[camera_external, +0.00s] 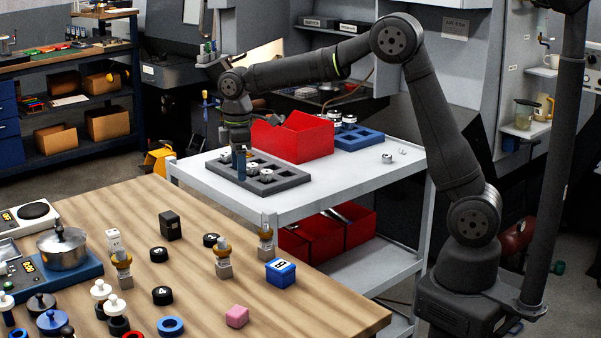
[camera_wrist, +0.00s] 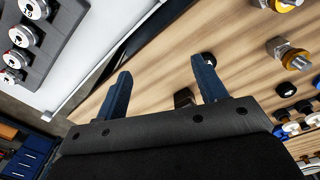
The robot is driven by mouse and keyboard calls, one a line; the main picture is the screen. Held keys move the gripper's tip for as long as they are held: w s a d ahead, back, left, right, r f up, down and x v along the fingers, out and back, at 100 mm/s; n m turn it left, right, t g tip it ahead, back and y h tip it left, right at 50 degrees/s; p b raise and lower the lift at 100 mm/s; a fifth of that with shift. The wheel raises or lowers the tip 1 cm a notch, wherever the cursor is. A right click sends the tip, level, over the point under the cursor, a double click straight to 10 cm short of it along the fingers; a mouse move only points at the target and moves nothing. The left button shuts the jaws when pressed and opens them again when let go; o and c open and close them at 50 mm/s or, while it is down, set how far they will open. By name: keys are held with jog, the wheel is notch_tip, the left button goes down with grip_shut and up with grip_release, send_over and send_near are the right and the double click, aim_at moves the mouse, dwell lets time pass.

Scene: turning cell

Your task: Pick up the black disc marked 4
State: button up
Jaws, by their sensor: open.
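Several black discs lie on the wooden table in the external view. One near the middle (camera_external: 162,295) shows a white mark that looks like a 4. Another (camera_external: 211,240), beside a metal fitting, has a white mark too small to read surely. A third (camera_external: 159,254) lies farther left. In the wrist view a black disc (camera_wrist: 208,58) shows just beyond the right fingertip, its mark unreadable. My gripper (camera_external: 239,172) is over the grey tray on the white cart, away from these discs. Its two blue fingers (camera_wrist: 163,85) are spread and empty.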

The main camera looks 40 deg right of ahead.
jog(key=s+a+r+n, duration=0.1)
jog(key=s+a+n, duration=0.15)
jog(key=a, duration=0.65)
jog(key=s+a+r+n, duration=0.1)
jog(key=s+a, duration=0.2)
jog(key=a, duration=0.5)
jog(key=n, duration=0.3)
send_over(162, 291)
jog(key=f, duration=0.9)
jog(key=shift+s+d, duration=0.15)
jog(key=shift+s, duration=0.15)
jog(key=shift+w+a+f, duration=0.1)
jog(key=shift+w+f, duration=0.05)
jog(key=shift+f, duration=1.5)
jog(key=shift+w+a+f, duration=0.1)
jog(key=shift+f, duration=1.5)
jog(key=c, duration=1.2)
jog(key=shift+r, duration=0.15)
